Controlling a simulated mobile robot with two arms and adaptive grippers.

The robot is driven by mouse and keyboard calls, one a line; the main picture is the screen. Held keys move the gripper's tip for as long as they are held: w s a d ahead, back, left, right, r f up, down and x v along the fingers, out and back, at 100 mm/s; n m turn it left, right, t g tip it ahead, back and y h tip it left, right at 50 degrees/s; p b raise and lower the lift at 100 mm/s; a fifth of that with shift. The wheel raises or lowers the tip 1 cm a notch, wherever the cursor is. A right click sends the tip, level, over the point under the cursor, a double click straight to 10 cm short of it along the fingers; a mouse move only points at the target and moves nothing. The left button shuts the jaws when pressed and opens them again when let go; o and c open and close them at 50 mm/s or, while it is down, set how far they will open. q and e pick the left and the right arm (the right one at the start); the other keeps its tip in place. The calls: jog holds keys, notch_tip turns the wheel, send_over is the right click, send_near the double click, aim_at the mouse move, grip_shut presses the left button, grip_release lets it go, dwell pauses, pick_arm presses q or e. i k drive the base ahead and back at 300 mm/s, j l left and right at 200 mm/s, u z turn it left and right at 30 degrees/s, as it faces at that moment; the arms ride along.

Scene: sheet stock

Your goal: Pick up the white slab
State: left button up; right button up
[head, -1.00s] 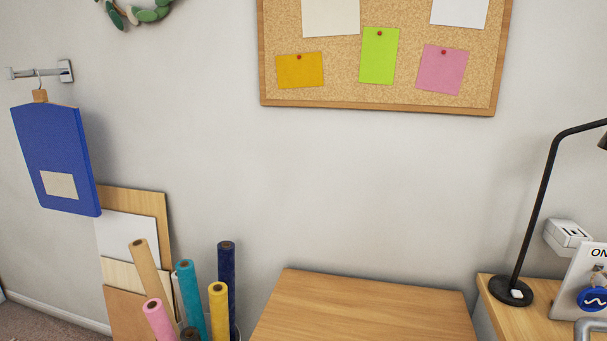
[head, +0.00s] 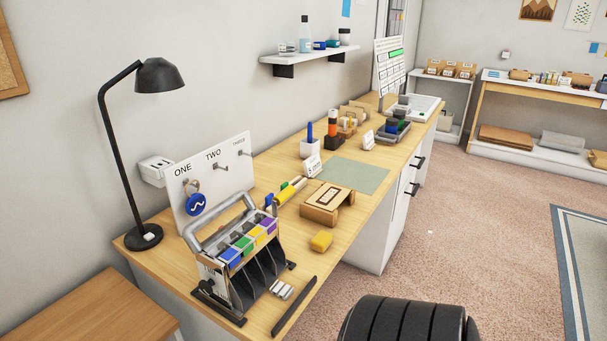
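I cannot make out a clear white slab in the head view now. A white upright board (head: 222,178) marked ONE, TWO, THREE stands on the wooden desk (head: 330,225), with a blue tag on its first hook. A pale grey flat block (head: 562,146) lies on a low white shelf at the far right. Neither of my grippers shows in the view.
The carpet (head: 480,225) to the right is open, with a blue-edged rug (head: 590,270).

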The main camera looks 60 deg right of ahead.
aim_at(279, 290)
jog(key=z, duration=1.8)
jog(key=l+u, duration=0.25)
jog(key=i+j, duration=0.05)
